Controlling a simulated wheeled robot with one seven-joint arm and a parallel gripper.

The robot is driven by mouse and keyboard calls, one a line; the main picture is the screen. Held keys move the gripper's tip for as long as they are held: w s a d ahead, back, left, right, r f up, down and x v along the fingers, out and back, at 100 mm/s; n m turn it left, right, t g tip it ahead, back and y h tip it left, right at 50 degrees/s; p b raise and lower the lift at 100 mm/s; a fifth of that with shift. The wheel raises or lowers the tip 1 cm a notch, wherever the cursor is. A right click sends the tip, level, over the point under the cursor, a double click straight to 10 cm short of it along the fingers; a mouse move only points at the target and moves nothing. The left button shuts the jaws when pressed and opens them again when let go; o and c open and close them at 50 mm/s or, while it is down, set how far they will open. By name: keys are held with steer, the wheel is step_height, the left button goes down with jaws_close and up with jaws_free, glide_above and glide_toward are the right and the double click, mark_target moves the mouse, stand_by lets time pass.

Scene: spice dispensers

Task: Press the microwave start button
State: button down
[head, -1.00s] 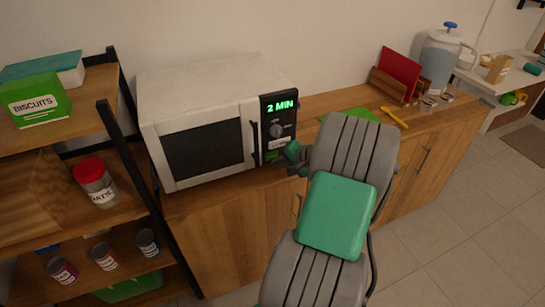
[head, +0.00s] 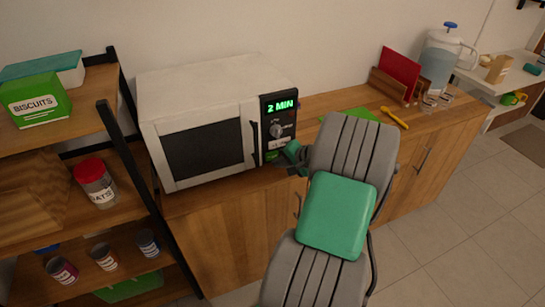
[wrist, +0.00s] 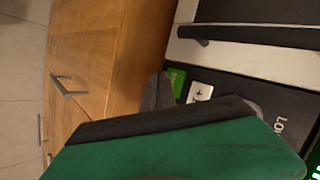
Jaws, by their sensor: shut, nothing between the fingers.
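The white microwave (head: 200,90) stands on the wooden counter with its door shut. Its black control panel (head: 279,110) shows "2 MIN" in green above a round knob. The green start button (head: 271,155) is low on the panel; it also shows in the wrist view (wrist: 177,80), with a white button beside it. My gripper (head: 280,163) is shut and empty, just in front of the panel's lower part. In the wrist view, its dark fingertips (wrist: 157,92) are right beside the green button. I cannot tell whether they touch it.
A shelf rack with a biscuits box (head: 36,103) and several jars stands left of the microwave. A green board (head: 350,115), a yellow utensil (head: 394,117) and a water dispenser (head: 440,60) are on the counter to the right.

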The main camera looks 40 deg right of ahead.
steer(key=shift+w, duration=0.4)
steer(key=shift+w+d, duration=0.2)
steer(key=shift+w, duration=0.1)
stand_by(0.6)
steer(key=shift+s+a, duration=0.25)
steer(key=shift+s, duration=0.5)
steer(key=s, duration=0.2)
steer(key=s+a+p, duration=0.1)
steer(key=s, duration=0.1)
steer(key=shift+s+a+p, duration=0.2)
steer(key=shift+s+p, duration=0.1)
steer(key=shift+s, duration=0.1)
stand_by(0.6)
